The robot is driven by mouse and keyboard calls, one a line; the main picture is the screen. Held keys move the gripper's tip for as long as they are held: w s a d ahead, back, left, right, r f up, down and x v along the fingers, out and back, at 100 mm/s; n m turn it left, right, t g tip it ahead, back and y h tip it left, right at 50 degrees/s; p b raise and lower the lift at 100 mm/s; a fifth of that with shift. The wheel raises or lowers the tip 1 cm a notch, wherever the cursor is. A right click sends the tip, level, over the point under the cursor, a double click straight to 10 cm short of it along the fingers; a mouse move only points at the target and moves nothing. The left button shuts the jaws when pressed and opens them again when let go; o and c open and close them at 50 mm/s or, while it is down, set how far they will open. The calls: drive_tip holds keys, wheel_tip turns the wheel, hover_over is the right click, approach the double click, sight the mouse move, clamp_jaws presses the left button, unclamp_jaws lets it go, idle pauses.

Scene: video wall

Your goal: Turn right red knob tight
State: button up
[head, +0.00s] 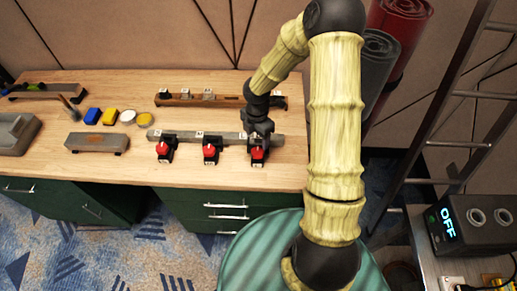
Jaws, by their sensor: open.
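Three red knobs on black mounts stand in a row along a grey bar (190,136) on the wooden table. The left red knob (163,149) and the middle red knob (210,151) are in clear view. The right red knob (258,153) is at the right end of the row. My gripper (259,142) is open and points down right at the right red knob. Its fingers are small and dark here, and I cannot tell whether they touch the knob. The knob's upper part is partly hidden by my gripper.
A brown rail (190,100) lies behind the grey bar. A box reading OFF (475,228) and a ladder (470,120) stand at right.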

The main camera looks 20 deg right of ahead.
sight(258, 151)
wheel_tip(258, 151, down, 8)
drive_tip(key=shift+d+f, duration=0.15)
idle(0.3)
drive_tip(key=c, duration=1)
drive_tip(key=shift+o, duration=0.2)
drive_tip(key=shift+d, duration=0.1)
